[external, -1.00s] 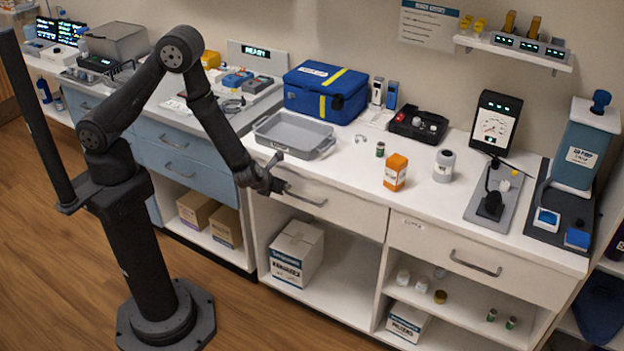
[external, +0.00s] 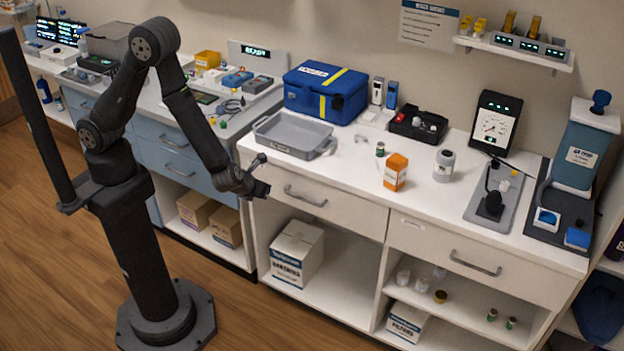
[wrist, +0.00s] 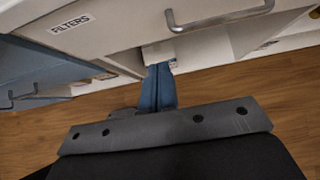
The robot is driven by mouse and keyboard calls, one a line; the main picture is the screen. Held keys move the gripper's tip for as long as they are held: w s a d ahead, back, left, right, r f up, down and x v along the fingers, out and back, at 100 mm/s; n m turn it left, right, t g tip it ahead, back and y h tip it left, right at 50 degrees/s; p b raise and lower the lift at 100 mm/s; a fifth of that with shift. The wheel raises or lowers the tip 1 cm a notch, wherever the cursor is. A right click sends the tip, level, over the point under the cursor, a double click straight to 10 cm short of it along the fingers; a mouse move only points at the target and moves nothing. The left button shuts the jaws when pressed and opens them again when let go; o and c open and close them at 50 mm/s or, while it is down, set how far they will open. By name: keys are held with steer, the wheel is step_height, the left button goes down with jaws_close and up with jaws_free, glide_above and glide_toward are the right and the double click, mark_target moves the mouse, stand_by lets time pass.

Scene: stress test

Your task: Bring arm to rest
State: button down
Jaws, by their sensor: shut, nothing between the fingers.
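My arm stands on its dark base at the left of the external view, its elbow raised and its forearm sloping down to the right. My gripper (external: 262,189) hangs in front of the white counter's left drawer (external: 300,195), at about handle height. In the wrist view my gripper's blue fingers (wrist: 159,87) lie side by side, shut and empty, below the drawer's metal handle (wrist: 218,17). I cannot tell from the external view how far the fingertips are from the drawer front.
On the counter are a grey tray (external: 290,135), a blue case (external: 326,92) and an orange bottle (external: 396,172). A cardboard box (external: 297,252) stands on the open shelf below the drawer. The wood floor (external: 245,320) in front is clear.

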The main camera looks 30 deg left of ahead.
steer(key=v, duration=0.3)
steer(key=shift+s+r, duration=0.3)
steer(key=shift+w+r+x, duration=0.35)
steer(key=shift+x, duration=1.8)
steer(key=shift+w+r+x, duration=0.3)
steer(key=shift+x, duration=1.85)
steer(key=shift+w+r+x, duration=0.35)
steer(key=shift+x, duration=1.75)
